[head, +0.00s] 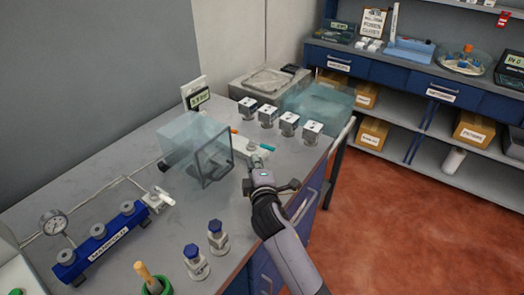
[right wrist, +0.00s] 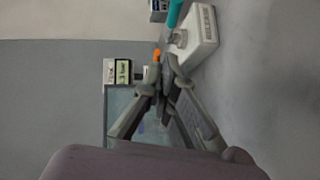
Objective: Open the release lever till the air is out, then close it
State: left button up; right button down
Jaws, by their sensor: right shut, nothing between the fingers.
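In the right wrist view the block (right wrist: 197,38) and the teal bar (right wrist: 175,12) show at the top. A small orange tip (right wrist: 156,55) shows by my fingertips. I cannot tell for sure which part is the release lever. My right gripper (head: 256,160) is shut and empty, its fingertips close to the white block; contact cannot be made out. It also shows in the right wrist view (right wrist: 167,66). My left gripper is out of view.
A clear box (head: 185,142) stands left of my gripper, with a small display (head: 200,99) behind it. Several metal blocks (head: 289,123) line the back right. A blue manifold (head: 100,242), a gauge (head: 54,222) and two blue-capped valves (head: 217,238) stand in front.

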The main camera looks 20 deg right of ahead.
aim_at(262, 145)
jog(key=w, duration=0.1)
jog(key=w+d, duration=0.1)
jog(key=w+d+p, duration=0.1)
jog(key=shift+w+f, duration=0.25)
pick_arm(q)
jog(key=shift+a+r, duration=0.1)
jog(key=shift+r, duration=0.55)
pick_arm(e)
jog(key=shift+w+d+f, duration=0.25)
jog(key=shift+w+d, duration=0.15)
jog(key=shift+d, duration=0.25)
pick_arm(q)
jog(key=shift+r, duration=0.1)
pick_arm(e)
jog(key=shift+d+r+n+y+p, duration=0.15)
jog(key=shift+n+y+p, duration=0.2)
jog(key=shift+p, duration=0.2)
jog(key=shift+d, duration=0.25)
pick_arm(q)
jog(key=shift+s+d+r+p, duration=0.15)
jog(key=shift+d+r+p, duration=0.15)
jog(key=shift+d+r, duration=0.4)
pick_arm(e)
jog(key=shift+n+y, duration=0.25)
jog(key=shift+y, duration=0.2)
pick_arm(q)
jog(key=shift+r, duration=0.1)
